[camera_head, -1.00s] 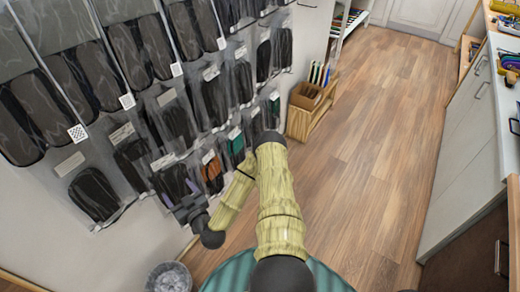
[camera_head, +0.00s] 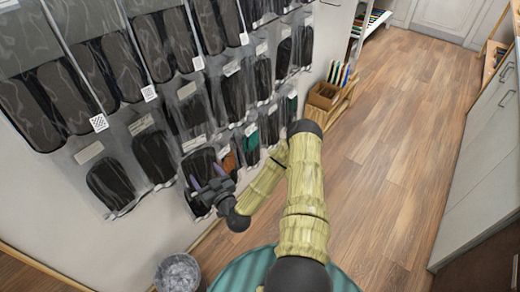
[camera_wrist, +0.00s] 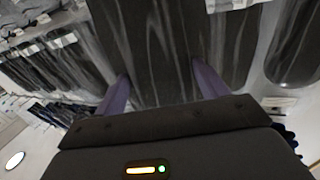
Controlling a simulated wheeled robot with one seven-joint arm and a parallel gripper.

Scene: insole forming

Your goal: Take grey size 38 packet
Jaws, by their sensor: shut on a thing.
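My gripper (camera_head: 206,177) is at the lower row of packets on the wall at left. Its two purple fingers, also seen in the wrist view (camera_wrist: 162,75), are shut on a dark grey packet (camera_head: 201,161). In the wrist view this packet (camera_wrist: 165,45) is a dark, glossy sleeve filling the space between and beyond the fingers. Its size label cannot be read. Whether it still hangs on its hook cannot be told.
Several more dark insole packets (camera_head: 153,157) hang close around, with an orange one (camera_head: 229,161) and a green one (camera_head: 251,146) to the right. A waste bin (camera_head: 178,274) stands below. A wooden box (camera_head: 323,96) stands farther along the wall. The wooden floor (camera_head: 385,150) is clear.

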